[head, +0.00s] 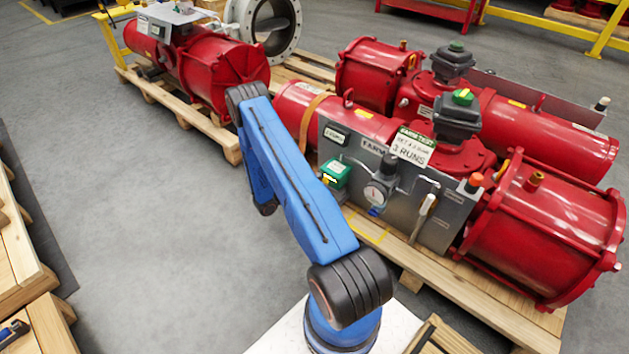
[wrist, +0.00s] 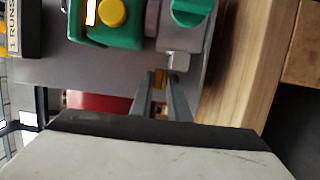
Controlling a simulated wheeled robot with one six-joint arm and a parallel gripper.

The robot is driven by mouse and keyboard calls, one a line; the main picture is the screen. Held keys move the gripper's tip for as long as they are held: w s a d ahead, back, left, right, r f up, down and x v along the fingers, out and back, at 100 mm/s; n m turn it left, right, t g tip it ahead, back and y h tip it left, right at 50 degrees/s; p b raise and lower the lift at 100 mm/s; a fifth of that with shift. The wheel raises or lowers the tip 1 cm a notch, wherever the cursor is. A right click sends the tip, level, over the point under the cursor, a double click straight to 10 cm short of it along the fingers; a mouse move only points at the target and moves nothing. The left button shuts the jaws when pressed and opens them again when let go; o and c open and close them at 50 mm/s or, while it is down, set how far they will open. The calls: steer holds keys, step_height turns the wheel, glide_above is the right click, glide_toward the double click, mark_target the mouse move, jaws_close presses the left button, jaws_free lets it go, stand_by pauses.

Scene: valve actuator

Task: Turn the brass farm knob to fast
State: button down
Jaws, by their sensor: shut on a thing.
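The brass farm knob (wrist: 159,76) shows in the wrist view as a small brass piece at the edge of the grey panel (wrist: 110,65). My gripper (wrist: 161,88) is shut on it, with one grey finger on each side. The fingers hide part of the knob, and no fast or slow marking can be read. In the head view the panel (head: 437,228) stands on the front red actuator (head: 540,235).
A green box with a yellow button (wrist: 112,13) sits close to my fingers. A gauge (head: 376,193) and a white-handled lever (head: 425,215) are on the panel. The wooden pallet (head: 490,305) lies below. Grey floor is open at left.

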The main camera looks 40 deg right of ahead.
steer(key=n+t, duration=0.1)
steer(key=t, duration=0.1)
steer(key=s+n+t, duration=0.1)
steer(key=n+t, duration=0.1)
steer(key=t, duration=0.1)
steer(key=shift+r, duration=0.2)
steer(key=shift+s+n+t, duration=0.15)
steer(key=shift+n+t, duration=1.05)
steer(key=shift+t, duration=0.5)
steer(key=c, duration=1.8)
jaws_free()
steer(key=shift+r, duration=0.15)
steer(key=shift+a+f, duration=0.1)
steer(key=shift+f, duration=0.1)
